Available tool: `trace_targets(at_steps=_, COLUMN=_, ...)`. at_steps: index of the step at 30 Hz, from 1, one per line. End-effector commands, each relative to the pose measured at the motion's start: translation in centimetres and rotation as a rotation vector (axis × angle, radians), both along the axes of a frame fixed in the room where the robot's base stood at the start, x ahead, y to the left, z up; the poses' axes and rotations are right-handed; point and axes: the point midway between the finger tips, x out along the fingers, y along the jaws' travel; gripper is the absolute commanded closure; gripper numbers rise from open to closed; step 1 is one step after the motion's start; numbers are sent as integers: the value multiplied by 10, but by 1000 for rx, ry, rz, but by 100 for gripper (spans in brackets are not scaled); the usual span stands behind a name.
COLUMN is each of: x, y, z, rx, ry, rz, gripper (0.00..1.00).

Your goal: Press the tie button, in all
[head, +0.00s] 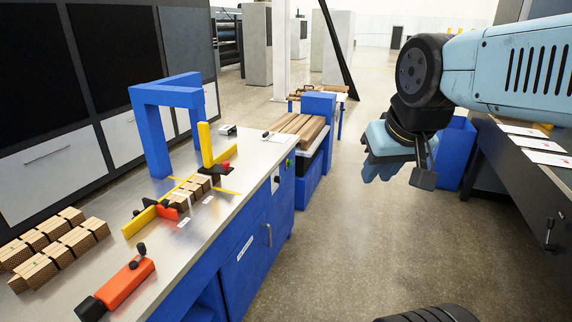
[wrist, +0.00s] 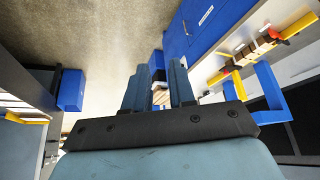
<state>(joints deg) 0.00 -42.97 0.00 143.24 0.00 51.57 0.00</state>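The blue strapping machine has a blue arch (head: 158,140) over its metal table top. A bundle of brown blocks (head: 197,187) sits under the arch between yellow guides; these also show at upper right in the wrist view (wrist: 262,43). On the machine's right end face are a small green spot (head: 289,163) and a dark control (head: 277,182); I cannot tell which is the tie button. My gripper (head: 387,176) hangs in free air right of the machine, well apart from it. In the wrist view its blue fingers (wrist: 159,70) stand apart with a gap between them.
More brown bundles (head: 50,245) and an orange tool (head: 125,282) lie on the near table top. A roller outfeed with brown boards (head: 300,127) stands behind the machine. A dark bench with papers (head: 525,130) is at right. The floor between is clear.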

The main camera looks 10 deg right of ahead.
Motion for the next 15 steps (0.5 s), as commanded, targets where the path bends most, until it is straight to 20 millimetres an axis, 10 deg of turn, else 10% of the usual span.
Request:
trace_targets(at_steps=7, x=0, y=0, z=0, rx=0, ry=0, rz=0, gripper=100)
trace_targets(at_steps=15, x=0, y=0, z=0, rx=0, ry=0, rz=0, gripper=100)
